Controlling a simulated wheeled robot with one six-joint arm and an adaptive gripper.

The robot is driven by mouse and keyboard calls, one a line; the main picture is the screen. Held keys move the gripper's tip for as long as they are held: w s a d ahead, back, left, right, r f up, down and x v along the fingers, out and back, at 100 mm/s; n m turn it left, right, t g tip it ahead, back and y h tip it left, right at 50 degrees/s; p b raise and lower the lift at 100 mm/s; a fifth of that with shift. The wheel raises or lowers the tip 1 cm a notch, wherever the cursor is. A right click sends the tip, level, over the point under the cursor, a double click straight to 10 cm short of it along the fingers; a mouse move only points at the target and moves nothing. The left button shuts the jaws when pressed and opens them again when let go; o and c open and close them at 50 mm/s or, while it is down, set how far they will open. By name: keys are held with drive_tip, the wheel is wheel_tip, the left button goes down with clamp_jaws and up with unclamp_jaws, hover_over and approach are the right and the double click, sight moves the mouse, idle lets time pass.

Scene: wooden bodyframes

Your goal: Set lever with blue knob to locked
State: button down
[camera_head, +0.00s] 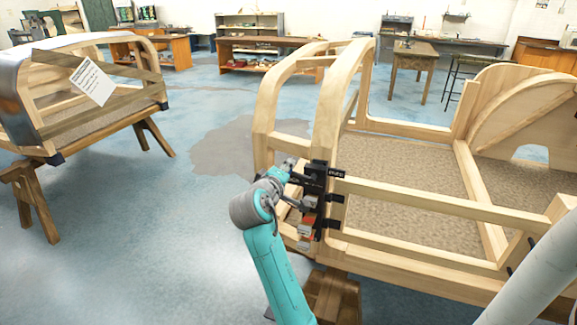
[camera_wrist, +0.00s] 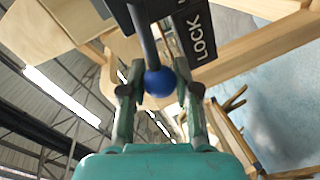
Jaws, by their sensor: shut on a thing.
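The blue knob (camera_wrist: 159,82) sits on the end of a dark lever (camera_wrist: 145,38) in the wrist view. My gripper (camera_wrist: 157,72) has a finger on each side of the knob and is shut on it. A black plate with white letters reading LOCK (camera_wrist: 197,38) is right beside the lever. In the head view, my gripper (camera_head: 287,178) is at the black lever mount (camera_head: 318,182) on the front post of the wooden frame. The blue knob cannot be made out there, hidden by my gripper and arm.
The wooden bodyframe (camera_head: 420,215) fills the right side. Black brackets (camera_head: 334,210) and small red and grey parts (camera_head: 306,230) sit below the mount. Another bodyframe on trestles (camera_head: 90,105) stands at left. Blue floor (camera_head: 150,240) lies open between them. Benches line the back.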

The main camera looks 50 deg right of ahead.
drive_tip(key=shift+f+n, duration=0.75)
drive_tip(key=shift+n, duration=0.15)
drive_tip(key=c, duration=0.8)
unclamp_jaws()
drive_tip(key=v, duration=1.2)
drive_tip(key=shift+w+a, duration=0.1)
drive_tip(key=shift+w, duration=0.1)
